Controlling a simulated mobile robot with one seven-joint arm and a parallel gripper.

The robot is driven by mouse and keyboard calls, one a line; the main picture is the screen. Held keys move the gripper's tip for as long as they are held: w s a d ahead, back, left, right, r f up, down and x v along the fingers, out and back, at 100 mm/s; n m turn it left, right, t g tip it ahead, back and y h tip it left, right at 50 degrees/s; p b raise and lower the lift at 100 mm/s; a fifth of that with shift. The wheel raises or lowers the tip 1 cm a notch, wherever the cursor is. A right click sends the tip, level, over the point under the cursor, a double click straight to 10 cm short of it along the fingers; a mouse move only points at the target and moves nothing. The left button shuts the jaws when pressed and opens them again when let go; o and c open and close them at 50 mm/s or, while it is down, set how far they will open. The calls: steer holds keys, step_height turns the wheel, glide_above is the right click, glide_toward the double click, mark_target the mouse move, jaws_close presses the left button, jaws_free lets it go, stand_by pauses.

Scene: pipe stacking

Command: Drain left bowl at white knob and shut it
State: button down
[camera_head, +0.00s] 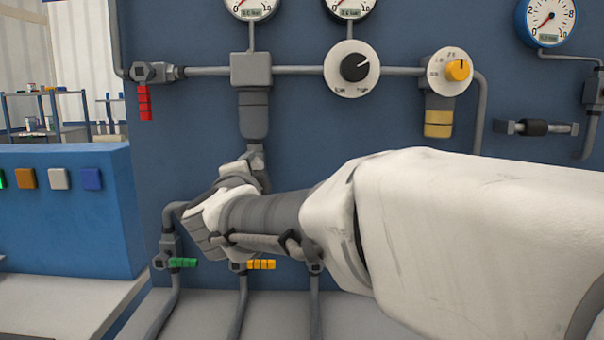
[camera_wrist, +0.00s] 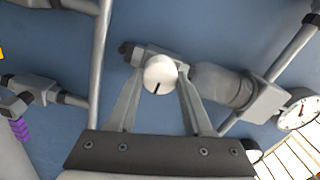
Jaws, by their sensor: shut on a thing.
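The left bowl (camera_head: 253,115) is a dark grey cup hanging under a grey block on the blue panel. In the wrist view the bowl (camera_wrist: 218,86) lies to the right of the white knob (camera_wrist: 160,74), which is round with a short dark mark. My gripper (camera_wrist: 161,78) has one finger on each side of the knob and is shut on it. In the head view my gripper (camera_head: 258,168) is just below the bowl. My wrist hides the knob there. I cannot see any liquid draining.
A second bowl (camera_head: 438,122) with yellow in it hangs to the right, under a yellow knob (camera_head: 458,70). A black knob (camera_head: 355,67) sits between. A red handle (camera_head: 145,102) is at upper left. Green (camera_head: 182,262) and yellow (camera_head: 261,264) valve handles are close below my wrist.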

stand_by(0.4)
steer(key=shift+c, duration=1.5)
jaws_free()
steer(key=shift+s, duration=0.1)
